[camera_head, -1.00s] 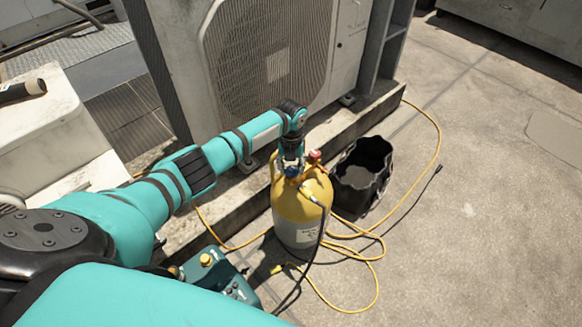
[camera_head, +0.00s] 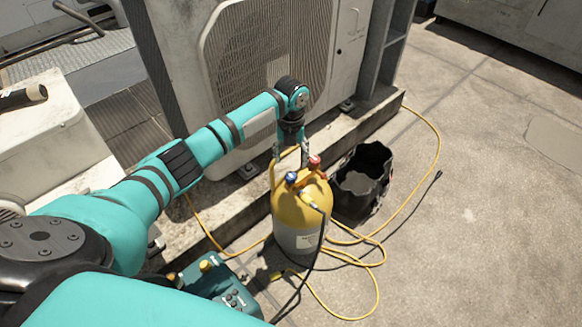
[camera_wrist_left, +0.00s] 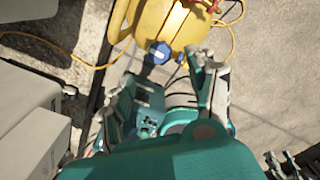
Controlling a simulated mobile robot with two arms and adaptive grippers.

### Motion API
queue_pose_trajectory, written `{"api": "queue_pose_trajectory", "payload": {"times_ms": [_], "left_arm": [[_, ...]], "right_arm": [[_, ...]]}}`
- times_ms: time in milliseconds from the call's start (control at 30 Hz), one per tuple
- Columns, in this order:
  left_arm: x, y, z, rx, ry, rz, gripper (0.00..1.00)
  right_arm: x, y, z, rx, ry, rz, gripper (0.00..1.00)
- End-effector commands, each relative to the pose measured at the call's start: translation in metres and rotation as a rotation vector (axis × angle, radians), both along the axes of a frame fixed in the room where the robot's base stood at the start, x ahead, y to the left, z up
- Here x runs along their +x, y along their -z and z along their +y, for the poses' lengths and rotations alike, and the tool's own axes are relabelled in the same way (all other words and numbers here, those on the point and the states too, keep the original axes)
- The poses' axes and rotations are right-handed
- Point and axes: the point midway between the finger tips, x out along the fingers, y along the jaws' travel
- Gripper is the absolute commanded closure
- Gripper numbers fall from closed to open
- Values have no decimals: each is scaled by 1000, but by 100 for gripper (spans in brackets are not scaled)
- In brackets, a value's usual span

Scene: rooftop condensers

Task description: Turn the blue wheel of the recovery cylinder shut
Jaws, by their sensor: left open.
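The yellow and grey recovery cylinder (camera_head: 290,213) stands upright on the concrete. Its blue wheel (camera_head: 291,178) is on top at the left, in plain view; its red wheel (camera_head: 314,161) is beside it. My left gripper (camera_head: 291,155) is above and behind the blue wheel, apart from it. In the wrist view the blue wheel (camera_wrist_left: 160,53) shows just beyond the spread, empty fingers of the left gripper (camera_wrist_left: 163,75). Grey finger-like parts at the lower right corner there look like my right gripper (camera_wrist_left: 287,166); its jaws are unclear.
A black open bucket (camera_head: 362,180) stands right behind the cylinder. A yellow hose (camera_head: 430,190) loops over the floor. A green machine (camera_head: 215,290) sits at front left. A condenser unit (camera_head: 230,80) stands behind on a ledge. Floor at the right is clear.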

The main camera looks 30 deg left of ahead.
Motion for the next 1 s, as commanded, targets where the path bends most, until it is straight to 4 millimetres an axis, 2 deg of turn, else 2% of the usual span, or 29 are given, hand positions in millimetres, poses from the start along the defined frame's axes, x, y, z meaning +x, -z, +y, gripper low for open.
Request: {"api": "queue_pose_trajectory", "payload": {"times_ms": [100, 200, 400, 833, 933, 1000], "left_arm": [[1, -21, 0, 0, 1, -3, 42], [0, -31, 0, 0, 0, -1, 42], [0, -38, 0, 0, 0, 1, 42], [-1, -36, -1, 0, -2, 1, 42], [-8, -24, -11, -4, -41, 0, 42], [-20, -5, -26, -14, -111, -2, 42]], "right_arm": [[0, 0, 0, 0, 0, -1, 45], [0, 0, 0, 0, 0, -1, 45], [1, 0, 0, -1, 0, -2, 45], [1, 0, 0, 0, 0, -2, 45], [0, 0, 0, 0, 0, -1, 45], [0, 0, 0, 0, 0, -1, 45]]}}
